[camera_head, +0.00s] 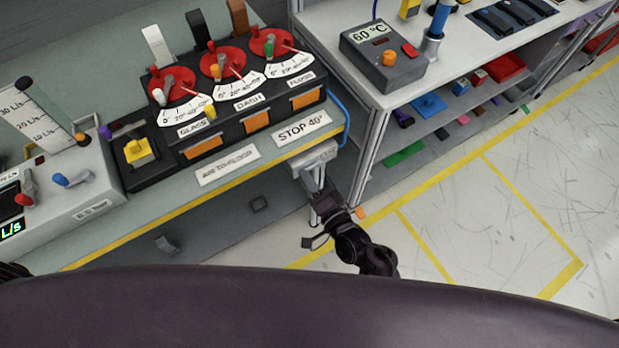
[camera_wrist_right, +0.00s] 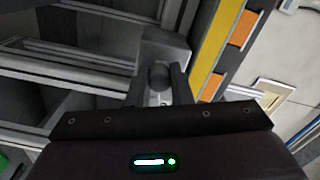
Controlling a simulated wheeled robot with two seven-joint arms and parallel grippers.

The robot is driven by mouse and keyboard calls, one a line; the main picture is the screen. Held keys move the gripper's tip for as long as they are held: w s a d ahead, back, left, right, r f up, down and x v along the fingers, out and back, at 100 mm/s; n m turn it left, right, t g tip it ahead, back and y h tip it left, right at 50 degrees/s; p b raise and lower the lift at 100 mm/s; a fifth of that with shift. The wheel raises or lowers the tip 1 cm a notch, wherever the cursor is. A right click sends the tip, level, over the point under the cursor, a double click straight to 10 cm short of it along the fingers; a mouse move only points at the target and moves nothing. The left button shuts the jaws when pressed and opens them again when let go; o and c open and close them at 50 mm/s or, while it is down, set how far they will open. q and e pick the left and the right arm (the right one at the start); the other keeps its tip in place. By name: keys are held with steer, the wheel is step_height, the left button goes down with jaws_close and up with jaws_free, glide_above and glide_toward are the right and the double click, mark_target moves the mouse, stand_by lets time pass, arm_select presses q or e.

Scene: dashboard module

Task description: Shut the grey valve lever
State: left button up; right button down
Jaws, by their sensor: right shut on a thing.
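A light grey housing (camera_head: 314,158) sits at the right front corner of the bench, below its yellow-striped edge. It also shows in the wrist view (camera_wrist_right: 168,46). My right gripper (camera_head: 318,196) is just below and in front of it. In the wrist view my right gripper (camera_wrist_right: 160,88) has its two fingers on either side of a dark grey rounded lever end (camera_wrist_right: 159,76), and is shut on it. This seems to be the grey valve lever; its angle is mostly hidden by the fingers. My left gripper is out of view.
Above, the black control panel (camera_head: 240,125) carries red dials and orange buttons. The "STOP 40°" label (camera_head: 302,127) is near the bench corner. A shelf rack (camera_head: 372,140) stands close right of my gripper. The floor (camera_head: 490,220) in front is clear.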

steer(key=shift+w+r, duration=0.1)
steer(key=shift+r, duration=0.1)
stand_by(0.4)
steer(key=c, duration=1.3)
jaws_free()
steer(key=shift+d+f, duration=0.1)
steer(key=v, duration=0.7)
steer(key=shift+s+d+b, duration=0.2)
steer(key=shift+s+b, duration=0.15)
steer(key=shift+b, duration=0.05)
